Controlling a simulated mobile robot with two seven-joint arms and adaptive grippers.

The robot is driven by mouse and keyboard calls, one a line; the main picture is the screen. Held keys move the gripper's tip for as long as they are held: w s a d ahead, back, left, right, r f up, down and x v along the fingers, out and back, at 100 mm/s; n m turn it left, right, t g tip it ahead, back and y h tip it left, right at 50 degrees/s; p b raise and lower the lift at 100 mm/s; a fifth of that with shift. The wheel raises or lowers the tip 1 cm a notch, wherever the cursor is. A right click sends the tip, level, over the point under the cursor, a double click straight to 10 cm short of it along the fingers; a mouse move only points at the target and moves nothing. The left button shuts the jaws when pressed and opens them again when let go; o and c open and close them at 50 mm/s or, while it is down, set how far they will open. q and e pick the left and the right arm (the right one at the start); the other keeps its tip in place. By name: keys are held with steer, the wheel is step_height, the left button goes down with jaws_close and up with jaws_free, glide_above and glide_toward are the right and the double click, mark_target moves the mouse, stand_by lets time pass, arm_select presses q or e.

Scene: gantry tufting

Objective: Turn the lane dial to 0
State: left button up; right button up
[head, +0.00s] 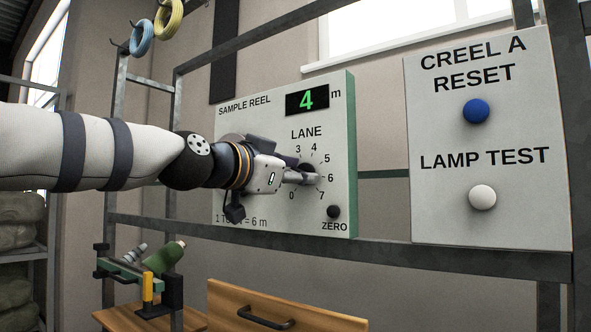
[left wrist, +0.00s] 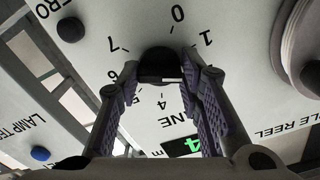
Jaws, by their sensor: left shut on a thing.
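The lane dial is a dark round knob (left wrist: 160,65) on the pale sample reel panel (head: 338,125), ringed by printed numbers. In the left wrist view, which is upside down, 0 shows above the knob, 1 to its right and 7 to its left. A short white mark shows at the knob's edge near the fingers, but I cannot tell which number it points to. My left gripper (head: 302,178) is shut on the dial, with a finger on each side. In the head view the gripper hides the knob and some numbers. My right gripper is not in view.
The display (head: 307,100) above the dial reads 4 m. A small dark ZERO button (head: 333,212) sits below right of the dial. A separate panel (head: 490,130) to the right has a blue button (head: 476,111) and a white button (head: 482,197). A metal rail runs below both panels.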

arm_select(q)
steer(key=shift+s+r+n+p, duration=0.2)
steer(key=shift+r+n+p, duration=0.15)
steer(key=shift+n, duration=0.45)
steer(key=n+p, duration=0.1)
steer(key=n, duration=0.1)
steer(key=shift+f+n, duration=0.1)
steer(key=shift+n, duration=0.3)
steer(key=shift+w+f+n+p, duration=0.15)
steer(key=shift+n+p, duration=0.15)
steer(key=shift+n, duration=2.2)
steer(key=shift+w+f+n+p, duration=0.1)
steer(key=shift+n+p, duration=0.15)
steer(key=shift+n, duration=2.25)
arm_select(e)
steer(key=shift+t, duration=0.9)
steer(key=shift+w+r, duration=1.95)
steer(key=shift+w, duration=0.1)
arm_select(q)
steer(key=o, duration=1.2)
steer(key=shift+c, duration=0.2)
steer(key=shift+s, duration=0.1)
